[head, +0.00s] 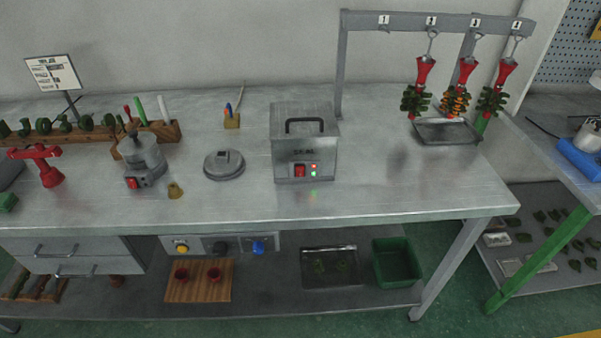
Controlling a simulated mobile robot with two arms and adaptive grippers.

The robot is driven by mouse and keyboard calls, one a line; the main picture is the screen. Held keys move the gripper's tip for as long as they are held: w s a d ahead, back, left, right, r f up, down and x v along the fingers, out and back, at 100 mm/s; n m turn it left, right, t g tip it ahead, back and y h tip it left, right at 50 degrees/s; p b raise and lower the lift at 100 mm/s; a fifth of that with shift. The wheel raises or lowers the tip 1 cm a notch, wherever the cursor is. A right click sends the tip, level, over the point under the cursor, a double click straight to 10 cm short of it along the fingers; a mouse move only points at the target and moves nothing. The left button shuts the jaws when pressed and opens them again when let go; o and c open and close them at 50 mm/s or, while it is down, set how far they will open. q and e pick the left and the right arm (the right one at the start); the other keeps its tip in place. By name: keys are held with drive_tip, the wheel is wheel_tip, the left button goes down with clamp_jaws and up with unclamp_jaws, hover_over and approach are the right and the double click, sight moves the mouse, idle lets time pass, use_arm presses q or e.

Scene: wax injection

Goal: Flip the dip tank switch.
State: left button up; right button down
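A square grey metal tank (305,150) labelled "SEAL" stands at the middle of the table, with a dark handle (305,126) on its lid. Its front carries a red switch (299,171), with small red and green lights beside it. The switch is too small to tell which way it is tipped. A round grey pot (142,157) at the left also has a red switch (133,183). Neither of my grippers is in view.
A round grey lid (224,164) lies left of the tank. A rack (434,21) with numbered hooks holds red-and-green hanging pieces above a metal tray (446,131). The tabletop in front of the tank is clear. A lower shelf holds a green bin (397,262).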

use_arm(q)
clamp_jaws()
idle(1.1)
